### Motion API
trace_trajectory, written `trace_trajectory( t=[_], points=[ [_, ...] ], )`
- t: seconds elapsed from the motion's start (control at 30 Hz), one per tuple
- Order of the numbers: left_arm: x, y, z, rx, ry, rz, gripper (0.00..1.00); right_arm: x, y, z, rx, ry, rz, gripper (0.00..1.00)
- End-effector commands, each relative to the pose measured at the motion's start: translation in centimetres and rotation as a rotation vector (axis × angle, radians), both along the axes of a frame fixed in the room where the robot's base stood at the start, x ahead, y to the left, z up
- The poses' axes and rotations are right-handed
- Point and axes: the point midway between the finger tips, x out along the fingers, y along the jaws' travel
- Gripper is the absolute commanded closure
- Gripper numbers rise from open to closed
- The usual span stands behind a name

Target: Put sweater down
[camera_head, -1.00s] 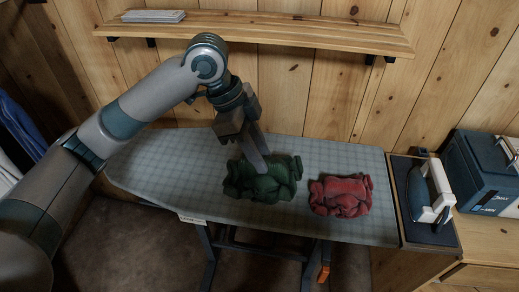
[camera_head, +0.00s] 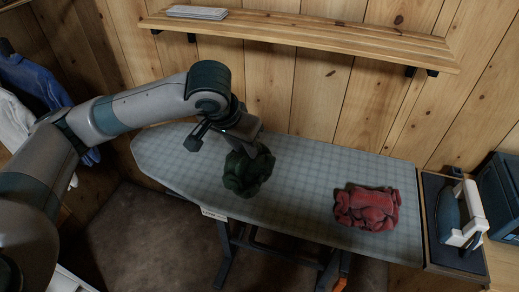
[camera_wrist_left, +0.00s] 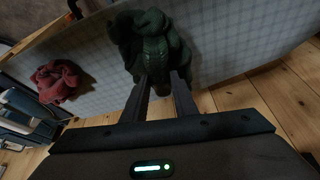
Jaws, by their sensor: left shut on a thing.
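A dark green sweater (camera_head: 246,172), bunched up, is at the left-middle of the ironing board (camera_head: 305,190). My left gripper (camera_head: 246,148) is shut on it from above. In the left wrist view the green sweater (camera_wrist_left: 155,45) hangs bunched between the fingertips of my left gripper (camera_wrist_left: 160,80). Whether the sweater touches the board is hard to tell. A red folded sweater (camera_head: 366,208) lies on the right part of the board, apart from the gripper; it also shows in the left wrist view (camera_wrist_left: 60,80). My right gripper is not in view.
An iron (camera_head: 466,215) stands on a dark pad at the board's right end, beside a blue box (camera_head: 503,190). A wooden shelf (camera_head: 300,38) juts from the wall behind. Clothes (camera_head: 35,90) hang at left. The board is clear between the sweaters.

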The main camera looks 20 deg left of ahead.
Motion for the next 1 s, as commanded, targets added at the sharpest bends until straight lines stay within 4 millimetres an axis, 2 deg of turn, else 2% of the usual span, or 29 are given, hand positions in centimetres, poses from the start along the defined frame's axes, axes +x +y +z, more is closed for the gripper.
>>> trace_trajectory(
  t=[0.1,0.3,0.73,1.0],
  points=[
    [0.2,1.2,0.1,0.000,-0.002,0.128,1.00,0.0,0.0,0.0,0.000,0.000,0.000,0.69],
    [0.3,2.0,0.0,-0.002,-0.001,0.227,1.00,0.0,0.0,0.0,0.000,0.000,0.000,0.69],
    [0.3,2.0,0.2,-0.003,-0.001,0.233,1.00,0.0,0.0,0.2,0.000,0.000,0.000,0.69],
    [0.3,2.0,1.7,-0.003,-0.001,0.232,1.00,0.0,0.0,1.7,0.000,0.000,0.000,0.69]
  ],
)
